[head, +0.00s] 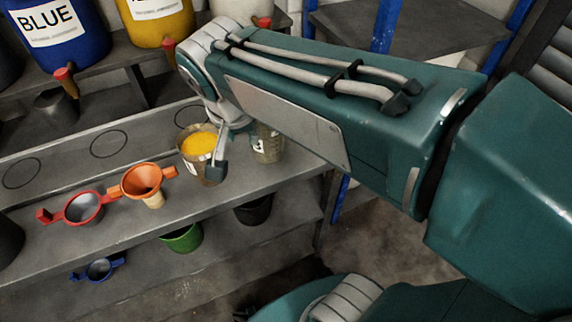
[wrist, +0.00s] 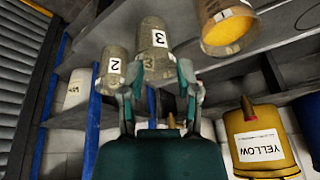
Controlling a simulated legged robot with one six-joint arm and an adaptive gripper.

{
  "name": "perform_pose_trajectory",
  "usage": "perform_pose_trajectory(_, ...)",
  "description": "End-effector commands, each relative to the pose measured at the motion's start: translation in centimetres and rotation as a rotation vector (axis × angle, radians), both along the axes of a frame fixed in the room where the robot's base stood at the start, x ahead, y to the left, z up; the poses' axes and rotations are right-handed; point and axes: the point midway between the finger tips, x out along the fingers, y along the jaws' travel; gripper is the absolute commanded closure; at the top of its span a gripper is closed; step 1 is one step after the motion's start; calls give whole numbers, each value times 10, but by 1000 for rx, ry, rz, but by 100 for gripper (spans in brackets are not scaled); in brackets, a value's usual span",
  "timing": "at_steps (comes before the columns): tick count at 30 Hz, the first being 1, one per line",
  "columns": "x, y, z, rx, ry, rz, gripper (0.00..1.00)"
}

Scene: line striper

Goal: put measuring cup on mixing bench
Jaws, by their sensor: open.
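Several measuring cups stand on the grey bench (head: 130,200). One measuring cup with yellow contents (head: 200,142) is left of my gripper's visible finger in the head view, and it also shows at the upper right of the wrist view (wrist: 228,25). A cup marked 3 (wrist: 158,45) is straight ahead in the wrist view, and a cup marked 2 (wrist: 113,70) is to its left. My gripper (wrist: 158,88) is open, with its fingers on either side of cup 3's near end. I cannot tell whether they touch it. A cup (head: 268,145) is partly hidden behind my arm.
A red funnel (head: 83,208) and an orange funnel (head: 142,182) sit at the bench front. Blue (head: 55,30) and yellow (head: 157,22) buckets stand on the rear shelf. Ring outlines mark clear bench space at left.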

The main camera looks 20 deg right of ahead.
Motion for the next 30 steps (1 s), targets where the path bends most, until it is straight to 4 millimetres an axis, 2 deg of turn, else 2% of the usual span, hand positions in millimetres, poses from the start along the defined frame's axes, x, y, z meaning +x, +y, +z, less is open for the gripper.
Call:
perform_pose_trajectory(1, -13, -12, -1, 2, -11, 55, 57)
perform_pose_trajectory(6, -50, -36, -13, -22, -55, 281, 57)
perform_pose_trajectory(12, -80, -50, -28, -78, -115, 478, 57)
perform_pose_trajectory(17, -86, -52, -32, -101, -131, 533, 57)
perform_pose_trajectory(30, -86, -52, -32, -101, -130, 537, 57)
